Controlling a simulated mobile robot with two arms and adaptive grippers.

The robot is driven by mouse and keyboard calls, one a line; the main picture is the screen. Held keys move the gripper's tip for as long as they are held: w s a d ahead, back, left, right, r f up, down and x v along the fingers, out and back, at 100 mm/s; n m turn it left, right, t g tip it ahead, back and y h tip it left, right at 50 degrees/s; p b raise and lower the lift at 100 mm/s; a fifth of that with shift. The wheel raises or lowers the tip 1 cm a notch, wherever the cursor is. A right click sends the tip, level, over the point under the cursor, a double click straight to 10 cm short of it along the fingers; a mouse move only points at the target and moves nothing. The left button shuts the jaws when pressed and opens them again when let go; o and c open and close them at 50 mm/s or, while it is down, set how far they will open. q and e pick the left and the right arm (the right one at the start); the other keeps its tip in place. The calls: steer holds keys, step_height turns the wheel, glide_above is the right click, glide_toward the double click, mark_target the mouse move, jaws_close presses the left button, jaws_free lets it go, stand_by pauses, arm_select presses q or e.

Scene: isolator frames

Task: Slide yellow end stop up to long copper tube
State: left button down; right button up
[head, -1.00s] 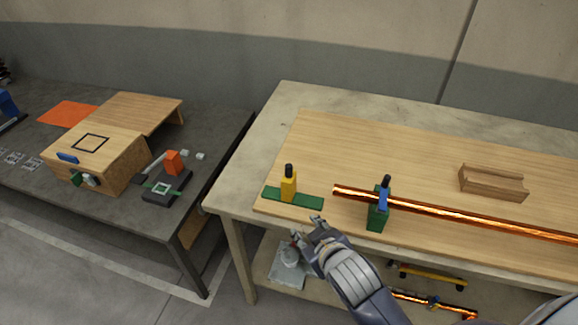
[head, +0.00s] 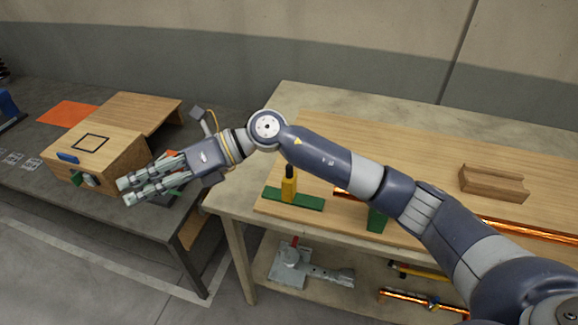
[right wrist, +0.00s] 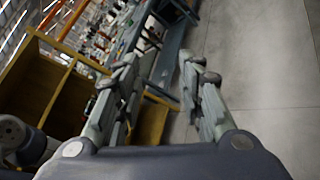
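The yellow end stop (head: 289,190) stands upright with a black knob on the green rail (head: 312,203) at the left of the wooden board. The long copper tube (head: 530,231) lies to its right, with a visible gap between its left end and the stop. My right arm hides much of the tube's middle. My right gripper (head: 127,192) is left of the bench, above the dark table, well away from the stop. In the right wrist view its fingers (right wrist: 163,75) are spread with nothing between them. My left gripper is not in view.
A green support (head: 377,219) under the tube is mostly hidden by my arm. A wooden cradle (head: 493,184) stands on the board at right. A wooden box (head: 110,158) is on the dark table (head: 222,125), close to my right gripper. Tools lie on the lower shelf.

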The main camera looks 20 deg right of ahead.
steer(key=w+d+f+n+h, duration=0.2)
steer(key=w+d+f+h, duration=0.2)
steer(key=d+f+h, duration=0.4)
steer(key=h, duration=0.7)
glide_toward(289, 167)
steer(key=shift+s+d+m+t, duration=0.1)
steer(key=shift+s+m+t, duration=0.05)
steer(key=shift+m+t, duration=0.2)
step_height(289, 167, down, 9)
steer(key=p, duration=0.3)
steer(key=shift+f, duration=0.75)
jaws_close()
